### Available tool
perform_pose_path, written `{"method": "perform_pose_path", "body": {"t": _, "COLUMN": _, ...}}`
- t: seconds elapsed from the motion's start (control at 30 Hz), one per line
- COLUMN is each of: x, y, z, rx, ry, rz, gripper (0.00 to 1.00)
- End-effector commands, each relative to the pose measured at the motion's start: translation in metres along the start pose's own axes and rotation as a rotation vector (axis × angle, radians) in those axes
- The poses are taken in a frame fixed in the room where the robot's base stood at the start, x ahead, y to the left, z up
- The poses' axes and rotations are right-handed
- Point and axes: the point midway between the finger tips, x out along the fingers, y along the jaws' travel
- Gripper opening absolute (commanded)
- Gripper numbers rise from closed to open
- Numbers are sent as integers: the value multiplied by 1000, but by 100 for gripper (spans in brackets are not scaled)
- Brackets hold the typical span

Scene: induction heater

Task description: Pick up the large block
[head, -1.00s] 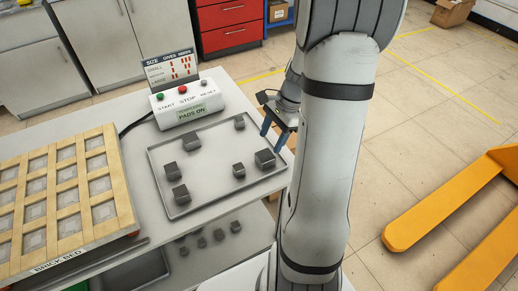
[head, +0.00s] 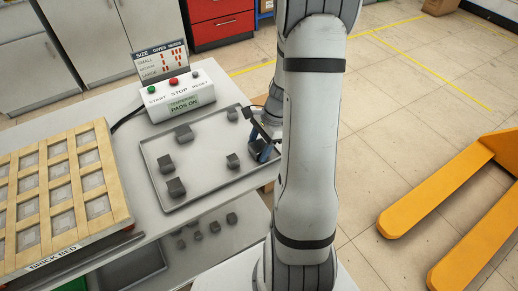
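The large block (head: 255,147) is a dark grey cube near the right edge of the grey metal tray (head: 203,197). Part of it is hidden behind my gripper. My gripper (head: 262,149) has blue fingers and is down at this block, with a finger along its right side. Its other finger is hard to make out, so I cannot tell whether it is open around the block or shut on it. The block appears to be at tray level.
Several other dark blocks stand in the tray, one (head: 233,160) just left of my gripper. The control box (head: 179,97) stands behind the tray. The brick bed (head: 62,200) is at the left. Small blocks (head: 214,227) lie on a lower shelf. A yellow pallet jack (head: 450,190) is at the right.

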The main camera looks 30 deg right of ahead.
Motion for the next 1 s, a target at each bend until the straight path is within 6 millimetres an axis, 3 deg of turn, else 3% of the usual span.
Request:
{"method": "perform_pose_path", "body": {"t": 0.67, "x": -1, "y": 0, "z": -1, "rx": 1, "ry": 0, "rz": -1, "gripper": 0}}
{"method": "perform_pose_path", "body": {"t": 1.0, "x": -8, "y": -1, "z": 2, "rx": 0, "ry": 1, "rz": -4, "gripper": 0}}
